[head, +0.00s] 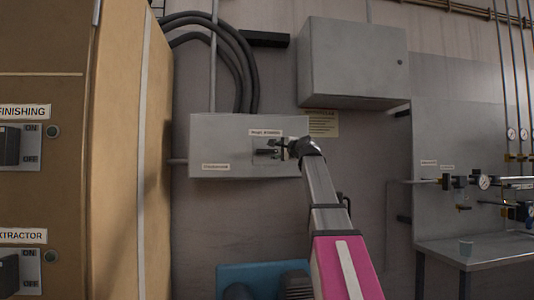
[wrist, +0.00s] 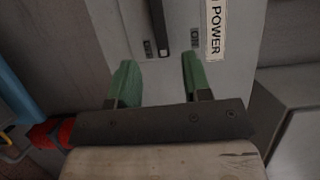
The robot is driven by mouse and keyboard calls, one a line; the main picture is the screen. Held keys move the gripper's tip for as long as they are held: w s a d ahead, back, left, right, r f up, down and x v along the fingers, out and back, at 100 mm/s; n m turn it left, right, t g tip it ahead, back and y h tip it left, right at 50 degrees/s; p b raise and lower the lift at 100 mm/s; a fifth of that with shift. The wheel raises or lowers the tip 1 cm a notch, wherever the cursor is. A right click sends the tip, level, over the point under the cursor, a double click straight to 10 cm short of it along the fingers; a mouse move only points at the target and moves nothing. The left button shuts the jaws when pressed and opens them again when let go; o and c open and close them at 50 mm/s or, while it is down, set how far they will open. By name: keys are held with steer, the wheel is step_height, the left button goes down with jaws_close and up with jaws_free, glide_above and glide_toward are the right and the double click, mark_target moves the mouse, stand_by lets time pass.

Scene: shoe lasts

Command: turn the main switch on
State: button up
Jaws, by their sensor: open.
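The main switch (head: 265,153) is on the front of a grey wall box (head: 225,145), under a white label. My gripper (head: 283,147) is right at it and partly covers it in the head view. In the wrist view the dark switch lever (wrist: 158,28) stands on a grey plate, with small markings on both sides and a label ending in "POWER" (wrist: 215,30) beside it. My gripper's green fingers (wrist: 158,72) are spread apart. The lever's end lies between and just beyond the fingertips in the picture; I see no contact.
A tan cabinet (head: 120,150) with FINISHING and EXTRACTOR switches stands at the left. A larger grey box (head: 352,62) hangs at upper right. Thick cables (head: 240,60) rise behind the switch box. A blue object (head: 262,272) is below. A bench (head: 480,248) with gauges is at right.

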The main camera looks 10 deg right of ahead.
mark_target(268, 151)
steer(key=x, duration=1)
steer(key=shift+w+a, duration=0.1)
steer(key=shift+w, duration=0.3)
jaws_close()
